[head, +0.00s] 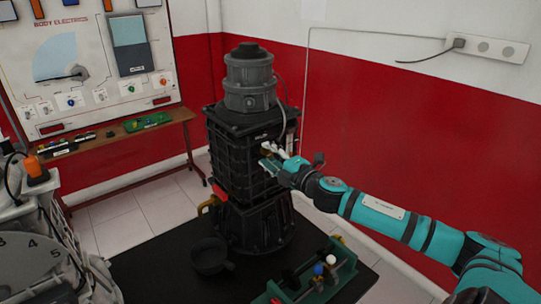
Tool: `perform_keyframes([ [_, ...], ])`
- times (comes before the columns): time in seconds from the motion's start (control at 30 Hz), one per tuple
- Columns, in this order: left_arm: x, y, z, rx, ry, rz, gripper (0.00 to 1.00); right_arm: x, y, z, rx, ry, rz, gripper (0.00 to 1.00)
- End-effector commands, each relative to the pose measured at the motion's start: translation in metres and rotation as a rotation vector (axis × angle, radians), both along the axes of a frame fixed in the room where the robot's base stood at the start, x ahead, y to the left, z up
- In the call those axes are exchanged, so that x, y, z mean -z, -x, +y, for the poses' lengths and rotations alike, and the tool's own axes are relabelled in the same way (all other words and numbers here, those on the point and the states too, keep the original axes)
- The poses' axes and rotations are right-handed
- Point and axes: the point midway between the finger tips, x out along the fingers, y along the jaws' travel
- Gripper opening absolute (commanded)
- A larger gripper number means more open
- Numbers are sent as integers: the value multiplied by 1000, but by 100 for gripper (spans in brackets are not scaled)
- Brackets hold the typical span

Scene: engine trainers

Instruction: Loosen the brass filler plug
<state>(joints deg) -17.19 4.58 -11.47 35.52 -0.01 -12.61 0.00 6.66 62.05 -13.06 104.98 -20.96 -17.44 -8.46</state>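The black engine trainer (232,165) stands upright on a dark bench. My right gripper (268,153) reaches in from the right, with its fingertips close to the upper right face of the trainer. Light-coloured parts show around the fingertips, but they are too small to tell apart. I cannot make out the brass filler plug for certain; the gripper may hide it. Whether the fingers are open or shut on something does not show. My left gripper is not in view.
A green tray (345,272) with small knobbed parts lies at the bench's front right. A black pan (208,257) sits at the trainer's foot. A grey machine (35,255) stands at left. A wooden side table (120,143) and electrics board (90,60) are behind.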

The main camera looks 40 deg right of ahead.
Motion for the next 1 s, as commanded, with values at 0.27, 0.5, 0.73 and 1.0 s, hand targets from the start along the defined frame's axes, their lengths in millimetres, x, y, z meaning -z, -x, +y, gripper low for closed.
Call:
perform_keyframes([
  [0.27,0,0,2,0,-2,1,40,-1,0,0,1,-1,-1,44],
  [0.5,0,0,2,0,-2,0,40,2,12,-1,1,-1,3,44],
  [0.73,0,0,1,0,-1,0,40,3,42,-1,0,-2,5,44],
  [1.0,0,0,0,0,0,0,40,2,79,-2,0,-4,3,44],
])
